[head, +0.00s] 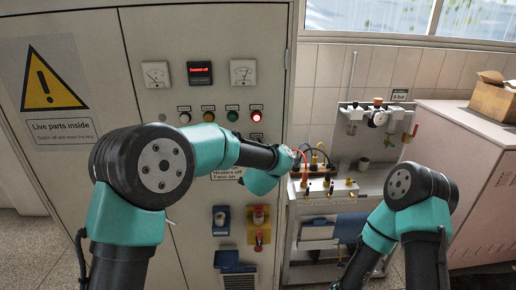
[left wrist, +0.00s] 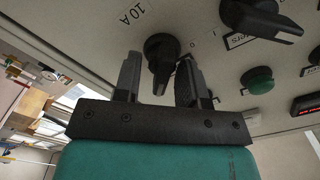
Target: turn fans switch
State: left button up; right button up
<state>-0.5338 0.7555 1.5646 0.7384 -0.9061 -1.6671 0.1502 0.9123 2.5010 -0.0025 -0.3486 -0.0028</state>
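In the left wrist view, my left gripper (left wrist: 160,62) has its two fingers apart, one on each side of a black rotary knob (left wrist: 158,46) on the panel. Small gaps seem to show between knob and fingers; contact is unclear. A label reading 10 A is beside this knob. A second black rotary knob (left wrist: 262,18) is to the right, with a label I cannot read fully. In the head view my left arm reaches across the grey cabinet (head: 152,38), hiding its gripper and the knobs. My right arm is bent at lower right; its gripper is not visible.
A bench with fittings and a pink cabinet (head: 470,140) stand at right.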

pick_arm(q)
jog(key=s, duration=1.7)
jog(key=shift+s+d, duration=0.2)
jog(key=a+f+n+g+h, duration=0.1)
jog(key=a+f+g, duration=0.1)
jog(key=a+f, duration=0.5)
jog(key=a+f+n+g, duration=0.1)
jog(key=a+f+g, duration=0.15)
jog(key=f, duration=0.85)
jog(key=a+f+n+g+h, duration=0.1)
jog(key=a+f+g, duration=0.25)
jog(key=f, duration=0.55)
jog(key=s+a+f+n+g+h, duration=0.1)
jog(key=s+a+f+n+g, duration=0.2)
jog(key=s+a+f, duration=0.3)
jog(key=s+a+f+n+g+h, duration=0.1)
jog(key=s+a+f+n+g, duration=0.3)
jog(key=s+f, duration=0.8)
jog(key=s+a+g, duration=0.1)
jog(key=s+g, duration=0.1)
jog(key=s, duration=0.2)
jog(key=shift+s+a+f+n, duration=0.3)
jog(key=shift+s+a+f, duration=0.05)
jog(key=shift+a+f, duration=0.05)
